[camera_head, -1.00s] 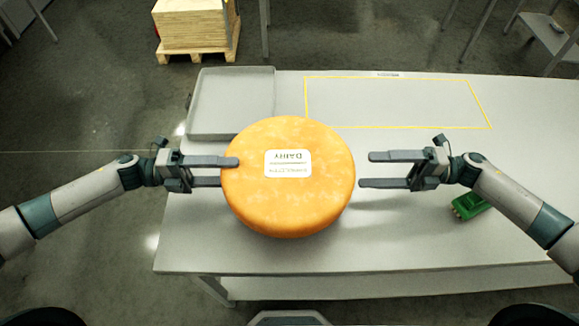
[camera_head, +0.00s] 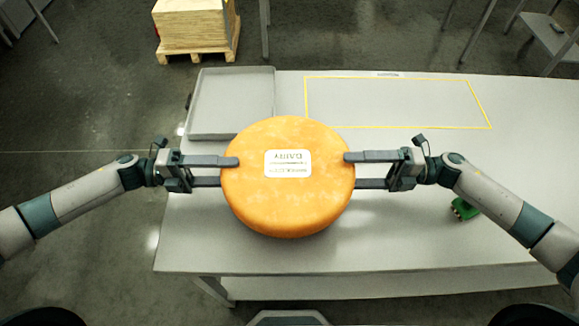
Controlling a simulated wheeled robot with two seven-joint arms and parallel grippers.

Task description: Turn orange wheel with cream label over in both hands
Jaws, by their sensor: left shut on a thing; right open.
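The orange cheese wheel (camera_head: 290,200) is in the middle of the head view, its broad face with the cream label (camera_head: 288,163) turned up. The label's print reads upside down from here. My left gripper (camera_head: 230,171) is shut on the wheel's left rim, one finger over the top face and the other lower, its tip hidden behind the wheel. My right gripper (camera_head: 350,170) is open around the right rim, its upper finger over the top face and its lower fingertip hidden by the wheel. The wheel appears held above the table, though its underside is hidden.
The grey table (camera_head: 420,240) has a shallow grey tray (camera_head: 232,73) at its back left and a yellow-outlined area (camera_head: 395,103) at the back. A green object (camera_head: 463,209) lies at the right, partly behind my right arm. The front of the table is clear.

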